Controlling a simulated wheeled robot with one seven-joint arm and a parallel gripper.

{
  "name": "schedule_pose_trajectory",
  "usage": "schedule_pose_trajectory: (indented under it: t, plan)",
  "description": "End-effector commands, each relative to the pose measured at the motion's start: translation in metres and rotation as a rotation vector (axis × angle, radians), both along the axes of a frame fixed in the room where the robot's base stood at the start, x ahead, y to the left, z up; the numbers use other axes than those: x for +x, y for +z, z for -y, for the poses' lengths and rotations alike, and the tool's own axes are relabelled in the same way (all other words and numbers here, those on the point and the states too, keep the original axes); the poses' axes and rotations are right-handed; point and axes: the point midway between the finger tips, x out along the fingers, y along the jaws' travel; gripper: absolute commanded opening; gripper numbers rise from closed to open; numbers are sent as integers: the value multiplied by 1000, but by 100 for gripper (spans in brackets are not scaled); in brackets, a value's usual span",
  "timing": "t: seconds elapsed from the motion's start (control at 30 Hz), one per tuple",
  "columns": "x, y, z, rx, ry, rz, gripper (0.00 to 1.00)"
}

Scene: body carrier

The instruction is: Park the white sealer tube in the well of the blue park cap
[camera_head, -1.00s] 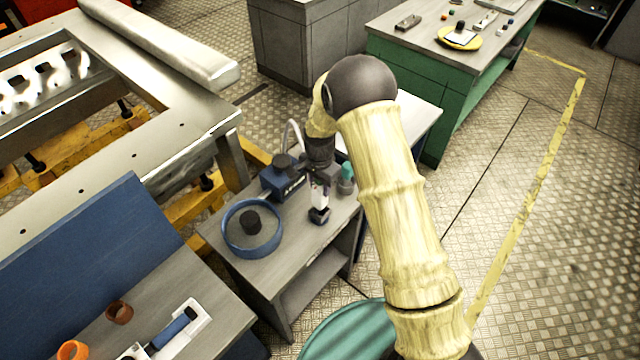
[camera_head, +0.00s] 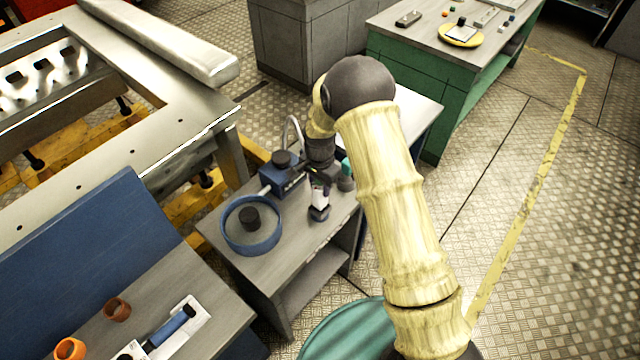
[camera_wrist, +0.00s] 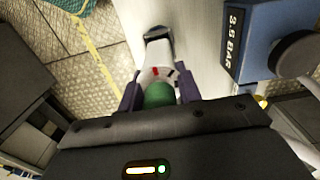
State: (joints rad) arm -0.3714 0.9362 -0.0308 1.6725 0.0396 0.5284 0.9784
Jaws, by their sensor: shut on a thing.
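The white sealer tube (camera_head: 320,196) is upright or nearly so above the small grey bench, below my gripper (camera_head: 318,178). In the wrist view my gripper (camera_wrist: 159,92) is shut on the tube (camera_wrist: 155,75), with a finger on each side. The tube's green end lies near the palm and red and black marks show on its white body. A dark piece (camera_head: 319,213) is at the tube's lower end; it also shows at the tube's far end in the wrist view (camera_wrist: 158,34). I cannot tell whether this is the blue park cap, or whether the tube is seated.
A blue unit marked 3.5 BAR (camera_wrist: 252,38) stands close beside the tube. A blue round tray (camera_head: 229,240) with a black knob sits at the bench's left. A teal-topped bottle (camera_head: 346,172) stands just right of my gripper. The bench front is clear.

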Motion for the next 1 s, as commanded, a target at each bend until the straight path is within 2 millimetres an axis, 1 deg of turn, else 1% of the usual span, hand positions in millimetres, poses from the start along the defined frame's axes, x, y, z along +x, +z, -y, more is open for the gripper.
schedule_pose_trajectory:
  t: [1.0]
  plan:
    - [0, -20, 0, 0, 0, 1, 0]
